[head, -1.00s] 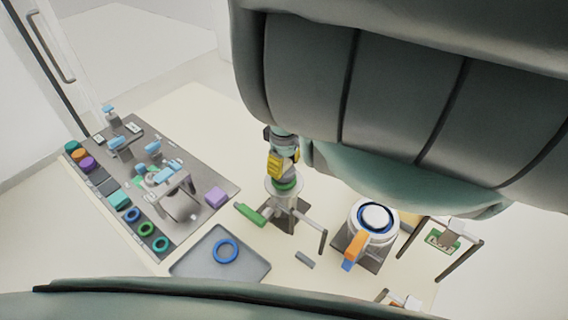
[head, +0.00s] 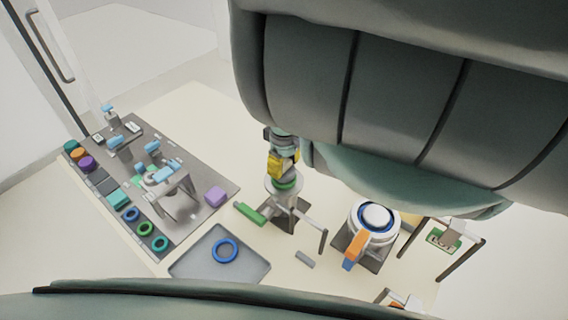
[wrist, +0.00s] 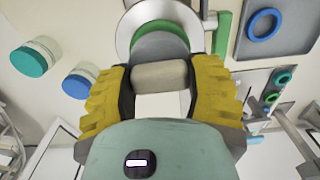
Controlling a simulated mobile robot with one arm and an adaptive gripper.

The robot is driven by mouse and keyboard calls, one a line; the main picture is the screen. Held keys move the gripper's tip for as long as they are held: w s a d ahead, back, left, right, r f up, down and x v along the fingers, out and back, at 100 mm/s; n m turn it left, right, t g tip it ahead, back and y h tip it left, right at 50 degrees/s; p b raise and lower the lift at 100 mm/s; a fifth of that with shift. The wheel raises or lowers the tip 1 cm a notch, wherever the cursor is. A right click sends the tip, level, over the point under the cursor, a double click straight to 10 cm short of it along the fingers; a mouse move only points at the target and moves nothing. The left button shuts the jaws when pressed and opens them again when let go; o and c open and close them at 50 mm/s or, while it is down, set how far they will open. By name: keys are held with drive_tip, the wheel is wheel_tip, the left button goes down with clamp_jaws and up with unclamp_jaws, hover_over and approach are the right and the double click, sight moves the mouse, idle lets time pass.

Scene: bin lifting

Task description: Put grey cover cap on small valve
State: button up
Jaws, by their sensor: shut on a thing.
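The small valve (head: 285,205) stands on a dark base plate near the middle of the table, with a green ring (head: 285,184) on top and a green handle (head: 250,214) at its left. My gripper (head: 283,165) is directly above the valve, pointing down. In the wrist view, the yellow fingers of my gripper (wrist: 160,75) are shut on the grey cover cap (wrist: 160,46), whose pale block sits between them. The cap is over the green ring (wrist: 158,28) and hides part of it. I cannot tell whether cap and ring touch.
A larger white valve (head: 376,217) with an orange handle (head: 356,247) stands at the right. A grey tray (head: 190,264) holding a blue ring (head: 225,251) is at the front. A dark board (head: 215,172) with coloured parts lies left. A small grey block (head: 305,259) lies near the valve.

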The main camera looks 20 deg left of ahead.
sight(284, 162)
drive_tip(key=shift+f, duration=0.15)
idle(0.6)
drive_tip(key=o, duration=1.3)
drive_tip(key=shift+r+p, duration=2.6)
drive_tip(key=shift+r, duration=0.65)
drive_tip(key=shift+a, duration=0.1)
